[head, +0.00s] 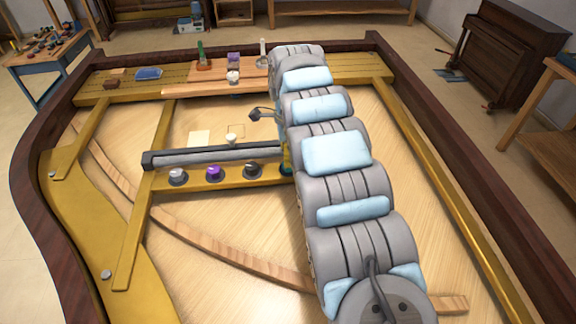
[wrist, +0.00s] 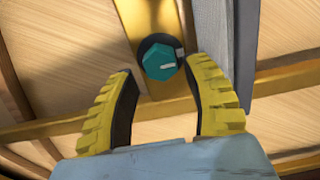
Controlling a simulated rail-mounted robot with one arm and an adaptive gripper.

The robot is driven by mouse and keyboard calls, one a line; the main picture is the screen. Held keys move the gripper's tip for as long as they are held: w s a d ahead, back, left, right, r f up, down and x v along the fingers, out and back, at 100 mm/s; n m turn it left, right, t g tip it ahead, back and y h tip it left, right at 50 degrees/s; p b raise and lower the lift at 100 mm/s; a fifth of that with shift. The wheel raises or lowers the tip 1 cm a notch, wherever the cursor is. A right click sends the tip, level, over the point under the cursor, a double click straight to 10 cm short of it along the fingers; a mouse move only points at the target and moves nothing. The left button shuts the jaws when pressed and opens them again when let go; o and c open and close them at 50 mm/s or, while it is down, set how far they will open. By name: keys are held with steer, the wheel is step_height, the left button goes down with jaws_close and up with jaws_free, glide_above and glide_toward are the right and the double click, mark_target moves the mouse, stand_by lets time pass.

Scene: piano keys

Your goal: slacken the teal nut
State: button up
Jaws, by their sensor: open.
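My gripper (wrist: 163,68) is open in the wrist view, with a ridged yellow finger on each side of the nut. The nut shows between the fingertips, with a gap on the left and less room on the right. I see no clear contact.
In the head view a grey nut (head: 178,174), a purple nut (head: 213,172) and a dark nut (head: 252,170) stand along the golden bar. A long grey rail (head: 215,156) runs close behind them. A white cone-like piece (head: 231,139) stands farther back.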

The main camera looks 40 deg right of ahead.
steer(key=shift+f, duration=1.95)
jaws_close()
